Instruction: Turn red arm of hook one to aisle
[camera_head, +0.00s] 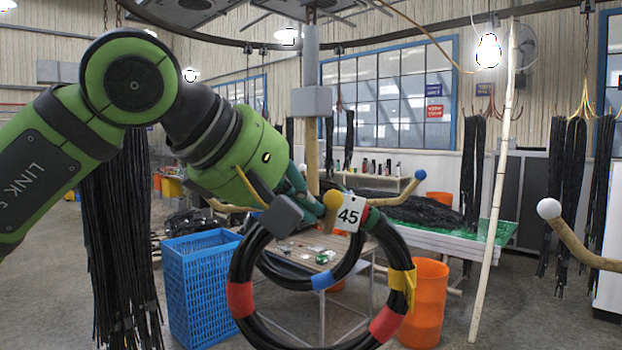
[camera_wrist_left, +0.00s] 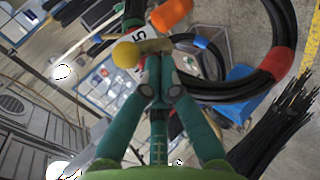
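A hook hangs on a grey stem with a wooden post (camera_head: 313,152). One wooden arm ends in a yellow ball (camera_head: 333,199) facing me; another reaches right to a blue ball (camera_head: 420,174). A wooden arm at the left (camera_head: 230,207) runs behind my wrist, its tip hidden. I see no red ball. My left gripper (camera_head: 308,205) is at the yellow-tipped arm. In the left wrist view its fingertips (camera_wrist_left: 160,72) are together against or just beside that arm (camera_wrist_left: 152,46), not visibly around it. My right gripper is not in view.
A black hose loop with coloured bands (camera_head: 240,299) and a tag marked 45 (camera_head: 348,214) hang by the yellow-tipped arm. A blue crate (camera_head: 200,285), a table, an orange bin (camera_head: 427,300) and a leaning pole (camera_head: 492,190) stand behind. A white-tipped arm (camera_head: 549,208) reaches in at right.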

